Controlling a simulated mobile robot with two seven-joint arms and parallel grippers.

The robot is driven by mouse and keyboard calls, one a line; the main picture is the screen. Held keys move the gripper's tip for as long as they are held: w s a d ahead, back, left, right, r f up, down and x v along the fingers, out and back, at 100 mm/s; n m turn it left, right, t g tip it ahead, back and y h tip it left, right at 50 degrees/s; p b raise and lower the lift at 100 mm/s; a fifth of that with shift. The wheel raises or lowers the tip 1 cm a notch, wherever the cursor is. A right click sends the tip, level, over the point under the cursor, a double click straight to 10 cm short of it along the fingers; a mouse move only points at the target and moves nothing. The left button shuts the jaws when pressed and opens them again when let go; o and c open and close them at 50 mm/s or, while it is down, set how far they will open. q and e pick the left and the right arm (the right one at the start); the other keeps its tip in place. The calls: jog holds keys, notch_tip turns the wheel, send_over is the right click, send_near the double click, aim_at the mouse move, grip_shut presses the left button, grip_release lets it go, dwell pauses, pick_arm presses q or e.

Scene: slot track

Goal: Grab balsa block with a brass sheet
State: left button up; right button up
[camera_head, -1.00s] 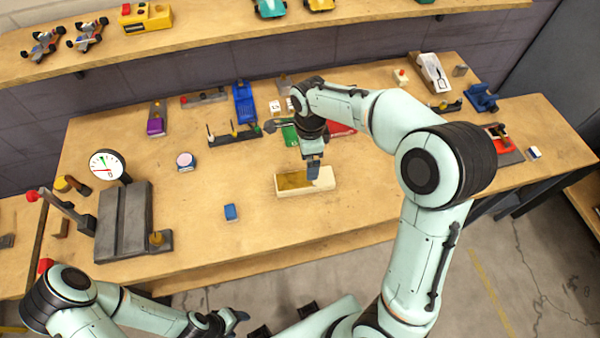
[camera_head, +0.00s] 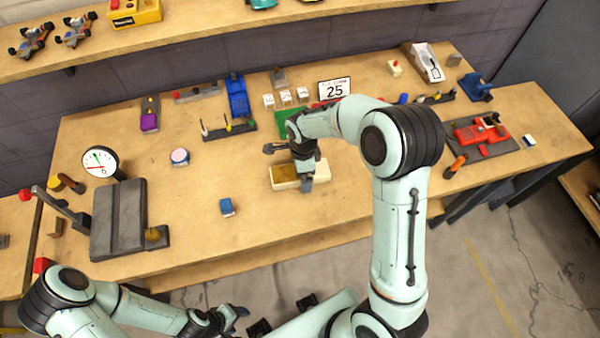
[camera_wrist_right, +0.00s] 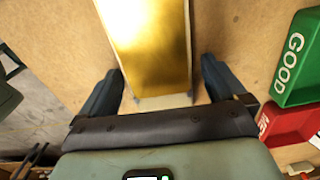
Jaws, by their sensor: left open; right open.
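The pale balsa block (camera_head: 322,167) lies on the workbench with a shiny brass sheet (camera_head: 284,172) on its top at the left part. My right gripper (camera_head: 306,186) is over the block from above and hides part of it. In the right wrist view the brass sheet (camera_wrist_right: 145,50) fills the upper middle, with a pale wood end (camera_wrist_right: 162,102) below it. The open fingers of my right gripper (camera_wrist_right: 158,78) stand on either side of the block, with gaps visible. My left gripper (camera_head: 238,318) is open and empty, low in front of the bench.
A dial gauge (camera_head: 100,162) and grey plate (camera_head: 118,220) stand at the left. A green GOOD bin (camera_wrist_right: 300,58) and red bin (camera_wrist_right: 290,122) are near the right gripper. Bare bench lies left of the block.

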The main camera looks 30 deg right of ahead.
jog(key=c, duration=1.1)
jog(key=shift+o, duration=0.2)
jog(key=shift+r, duration=0.1)
